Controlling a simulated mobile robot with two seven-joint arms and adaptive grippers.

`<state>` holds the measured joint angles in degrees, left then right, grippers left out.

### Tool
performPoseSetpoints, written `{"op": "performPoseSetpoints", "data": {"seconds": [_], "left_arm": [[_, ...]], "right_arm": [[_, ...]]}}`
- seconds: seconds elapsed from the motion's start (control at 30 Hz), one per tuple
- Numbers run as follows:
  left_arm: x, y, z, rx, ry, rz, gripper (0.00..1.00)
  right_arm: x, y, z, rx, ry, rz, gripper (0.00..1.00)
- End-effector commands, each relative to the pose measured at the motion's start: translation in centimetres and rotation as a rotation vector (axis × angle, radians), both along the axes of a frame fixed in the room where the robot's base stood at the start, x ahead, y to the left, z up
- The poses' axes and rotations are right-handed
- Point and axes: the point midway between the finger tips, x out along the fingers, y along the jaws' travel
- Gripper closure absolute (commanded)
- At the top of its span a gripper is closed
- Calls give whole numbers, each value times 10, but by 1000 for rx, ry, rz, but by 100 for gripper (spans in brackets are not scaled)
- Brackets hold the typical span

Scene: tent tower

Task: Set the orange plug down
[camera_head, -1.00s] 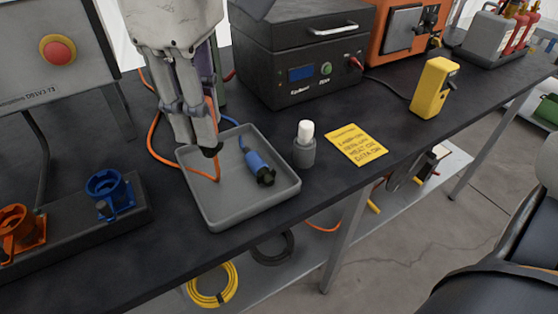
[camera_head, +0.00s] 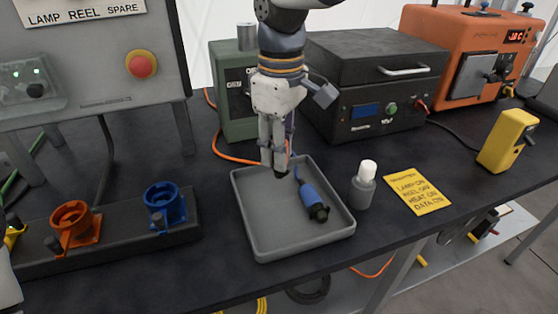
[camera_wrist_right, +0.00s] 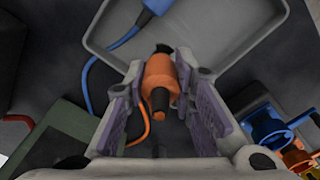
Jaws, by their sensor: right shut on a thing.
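My right gripper (camera_head: 274,168) points down over the back part of the grey tray (camera_head: 252,236). It is shut on the orange plug (camera_wrist_right: 159,72), which lies between the two purple-padded fingers in the right wrist view. In the head view the fingers hide most of the plug; a dark tip shows just below them. I cannot tell whether the plug touches the tray floor. The blue plug (camera_head: 312,198) lies in the tray, right of the gripper. My left gripper is not in view.
A grey bottle with a white cap (camera_head: 363,186) stands right of the tray, beside a yellow note (camera_head: 416,191). Orange (camera_head: 75,223) and blue (camera_head: 164,204) sockets stand left. A green box (camera_head: 232,95) and a black case (camera_head: 372,85) stand behind.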

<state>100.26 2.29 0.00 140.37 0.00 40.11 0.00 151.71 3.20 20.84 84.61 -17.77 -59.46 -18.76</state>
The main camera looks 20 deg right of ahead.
Motion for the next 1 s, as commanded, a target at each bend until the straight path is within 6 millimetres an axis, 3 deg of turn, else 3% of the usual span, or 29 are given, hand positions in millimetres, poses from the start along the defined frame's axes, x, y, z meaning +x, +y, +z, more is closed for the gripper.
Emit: {"op": "performPoseSetpoints", "data": {"seconds": [0.13,0.47,0.5,0.57,0.87,1.0], "left_arm": [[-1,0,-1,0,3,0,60],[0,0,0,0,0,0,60],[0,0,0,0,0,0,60],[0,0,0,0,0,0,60],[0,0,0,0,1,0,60],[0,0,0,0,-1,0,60]], "right_arm": [[-2,0,-29,-1,4,0,100],[-2,0,-32,-1,2,0,100],[-2,0,-32,-1,2,0,72],[-2,0,-32,-1,2,0,58],[-2,0,-31,0,1,0,56],[-1,0,-11,1,-4,0,56]]}}
